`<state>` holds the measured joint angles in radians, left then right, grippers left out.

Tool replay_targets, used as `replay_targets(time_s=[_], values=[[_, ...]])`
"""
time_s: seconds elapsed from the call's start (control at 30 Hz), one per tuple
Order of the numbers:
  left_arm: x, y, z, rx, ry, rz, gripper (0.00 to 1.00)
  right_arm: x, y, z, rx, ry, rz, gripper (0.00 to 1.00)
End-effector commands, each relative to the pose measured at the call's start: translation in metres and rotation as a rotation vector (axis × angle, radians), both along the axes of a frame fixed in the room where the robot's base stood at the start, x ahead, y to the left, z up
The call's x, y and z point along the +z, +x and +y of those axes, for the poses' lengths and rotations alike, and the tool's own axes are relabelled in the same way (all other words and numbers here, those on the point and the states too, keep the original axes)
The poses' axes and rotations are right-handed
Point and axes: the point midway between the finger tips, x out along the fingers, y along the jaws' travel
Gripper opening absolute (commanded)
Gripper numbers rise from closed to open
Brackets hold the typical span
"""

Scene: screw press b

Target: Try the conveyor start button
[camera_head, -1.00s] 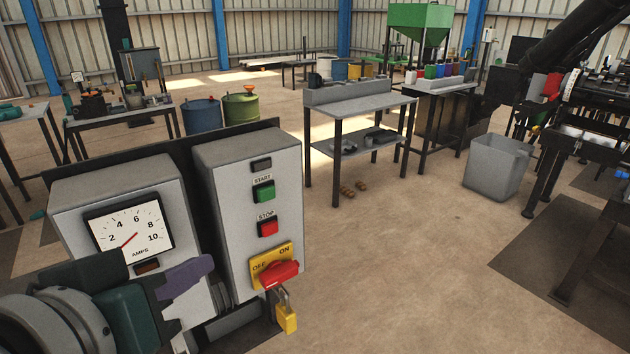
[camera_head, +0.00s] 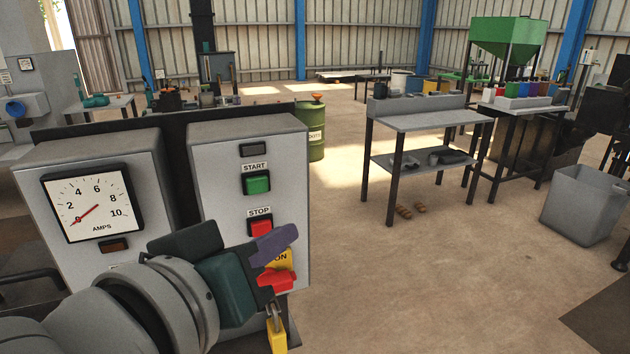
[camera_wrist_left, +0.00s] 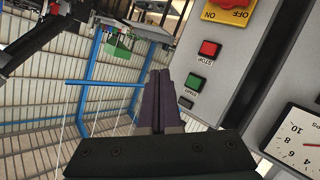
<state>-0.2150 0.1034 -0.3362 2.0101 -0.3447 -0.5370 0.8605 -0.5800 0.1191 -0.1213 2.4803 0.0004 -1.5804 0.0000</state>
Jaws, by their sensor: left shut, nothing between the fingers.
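The green START button (camera_head: 257,184) sits on the front of the right grey control box (camera_head: 219,180), below its label. It also shows in the wrist view (camera_wrist_left: 194,83), to the right of my fingertips. The red STOP button (camera_head: 260,228) is below it, also clear in the wrist view (camera_wrist_left: 208,49). My left gripper (camera_head: 292,235) is shut and empty, with its purple fingers in front of the box's lower part. They cover part of the red rotary switch (camera_head: 274,280) and its yellow plate. In the wrist view the fingertips (camera_wrist_left: 161,72) appear apart from the buttons.
A yellow padlock (camera_head: 277,334) hangs below the switch. An AMPS meter (camera_head: 88,202) is on the left box, its needle near the low end. A dark lamp (camera_head: 256,149) is above START. A workbench (camera_head: 420,122) and grey bin (camera_head: 583,205) stand beyond open floor.

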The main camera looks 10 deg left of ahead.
Motion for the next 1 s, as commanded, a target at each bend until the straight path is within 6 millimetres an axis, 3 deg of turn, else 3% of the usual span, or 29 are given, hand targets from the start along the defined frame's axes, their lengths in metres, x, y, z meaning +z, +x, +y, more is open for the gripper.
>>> replay_targets(time_s=[0.6,1.0], values=[[0.0,0.062,0.042,0.001,0.003,0.001,0.0,-0.013,0.0,0.0,-0.001,-0.001,0.001,0.5],[0.0,0.07,0.048,0.001,0.0,0.0,0.0,-0.013,0.0,-0.001,-0.001,-0.001,0.001,0.5]])
